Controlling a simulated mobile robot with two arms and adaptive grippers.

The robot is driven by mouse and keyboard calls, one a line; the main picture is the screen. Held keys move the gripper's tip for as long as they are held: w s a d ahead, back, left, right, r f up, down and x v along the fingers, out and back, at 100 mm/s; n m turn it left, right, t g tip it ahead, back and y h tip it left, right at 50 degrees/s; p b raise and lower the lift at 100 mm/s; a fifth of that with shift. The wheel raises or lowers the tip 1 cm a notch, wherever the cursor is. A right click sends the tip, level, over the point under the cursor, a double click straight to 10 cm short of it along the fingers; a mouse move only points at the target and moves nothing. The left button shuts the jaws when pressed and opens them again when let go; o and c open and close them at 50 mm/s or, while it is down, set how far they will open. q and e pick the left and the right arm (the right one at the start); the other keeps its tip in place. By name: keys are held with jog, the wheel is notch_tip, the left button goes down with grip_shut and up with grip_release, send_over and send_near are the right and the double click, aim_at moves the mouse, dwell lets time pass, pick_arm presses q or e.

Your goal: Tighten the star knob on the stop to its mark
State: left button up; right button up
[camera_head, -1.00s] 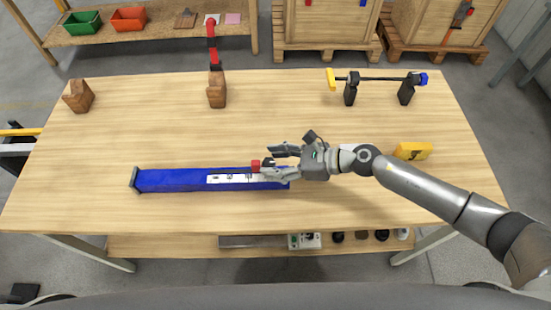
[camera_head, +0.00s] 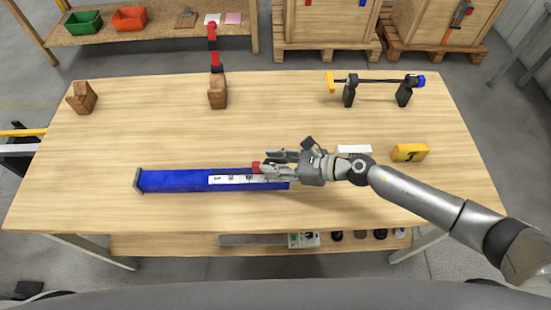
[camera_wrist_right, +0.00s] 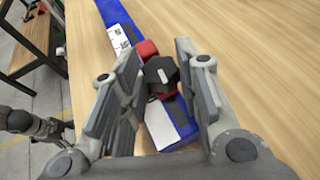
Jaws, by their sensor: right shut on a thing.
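A blue rail (camera_head: 165,181) lies on the table with a white printed scale (camera_head: 222,180) along it. A red stop (camera_head: 257,167) sits on the rail; it also shows in the right wrist view (camera_wrist_right: 147,49). The dark star knob (camera_wrist_right: 160,72) on the stop carries a small pale mark. My right gripper (camera_head: 268,164) is shut on the star knob, with one finger on each side; in the head view the fingers hide the knob. Whether the knob's mark lines up with anything is too small to tell. My left gripper is not in view.
A yellow block (camera_head: 410,152) and a white strip (camera_head: 354,149) lie right of the gripper. Behind stand wooden blocks (camera_head: 217,92), a red upright piece (camera_head: 215,60) and a dark rod on two stands (camera_head: 378,80). The front left of the table is clear.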

jog(key=shift+m+t, duration=0.3)
jog(key=o, duration=1)
jog(key=shift+v, duration=6.05)
